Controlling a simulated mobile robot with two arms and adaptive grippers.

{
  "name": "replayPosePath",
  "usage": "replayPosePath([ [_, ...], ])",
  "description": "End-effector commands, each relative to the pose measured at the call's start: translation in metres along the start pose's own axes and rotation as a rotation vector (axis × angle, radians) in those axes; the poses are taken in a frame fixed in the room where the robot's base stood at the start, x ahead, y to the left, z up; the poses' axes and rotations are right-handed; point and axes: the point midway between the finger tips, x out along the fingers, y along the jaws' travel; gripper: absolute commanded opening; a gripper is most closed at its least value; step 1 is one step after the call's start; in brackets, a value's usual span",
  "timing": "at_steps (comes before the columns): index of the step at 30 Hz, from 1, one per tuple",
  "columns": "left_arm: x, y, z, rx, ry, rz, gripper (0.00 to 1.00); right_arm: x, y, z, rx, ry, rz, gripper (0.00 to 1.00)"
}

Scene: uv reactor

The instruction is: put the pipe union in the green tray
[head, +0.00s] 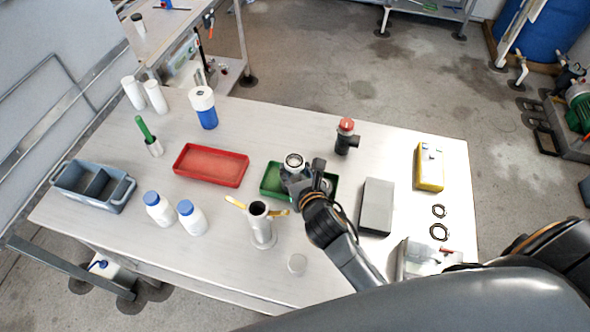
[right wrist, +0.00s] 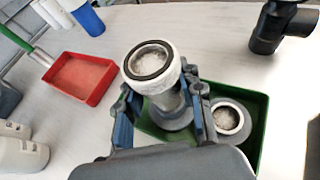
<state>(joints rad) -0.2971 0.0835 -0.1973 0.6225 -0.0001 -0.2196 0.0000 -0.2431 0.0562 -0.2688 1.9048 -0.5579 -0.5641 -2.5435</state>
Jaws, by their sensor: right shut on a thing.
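The pipe union (head: 294,161), a grey fitting with a pale collar and dark ring, is held upright but slightly tilted in my right gripper (head: 300,179). In the right wrist view the pipe union (right wrist: 152,62) stands between the two fingers of the gripper (right wrist: 163,108), which are shut on it. The green tray (head: 268,184) lies below and behind the gripper, partly hidden by it. In the right wrist view the green tray (right wrist: 258,108) holds a second, similar round fitting (right wrist: 228,118). I cannot tell whether the held union touches the tray. My left gripper is not in view.
A red tray (head: 211,166) lies left of the green one. A grey box (head: 376,205) is close on the right, and a black valve with a red cap (head: 346,136) stands behind. A metal cylinder with yellow handles (head: 262,228) and white bottles (head: 191,217) stand in front.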

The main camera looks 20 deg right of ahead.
Motion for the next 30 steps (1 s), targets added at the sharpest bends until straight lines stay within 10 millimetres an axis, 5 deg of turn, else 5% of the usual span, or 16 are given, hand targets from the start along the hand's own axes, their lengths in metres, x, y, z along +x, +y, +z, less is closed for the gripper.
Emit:
replayPosePath([
  [12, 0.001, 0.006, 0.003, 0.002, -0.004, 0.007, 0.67, 0.003, 0.000, -0.006, -0.001, -0.003, 0.000, 0.00],
  [13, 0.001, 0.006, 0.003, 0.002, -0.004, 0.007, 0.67, 0.003, 0.000, -0.006, -0.001, -0.001, 0.000, 0.43],
  [16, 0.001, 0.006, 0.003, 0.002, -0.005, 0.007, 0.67, 0.003, 0.000, -0.006, 0.000, -0.001, 0.000, 0.60],
  [30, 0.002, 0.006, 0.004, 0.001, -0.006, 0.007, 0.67, -0.013, 0.000, -0.005, -0.002, -0.001, 0.001, 0.60],
])
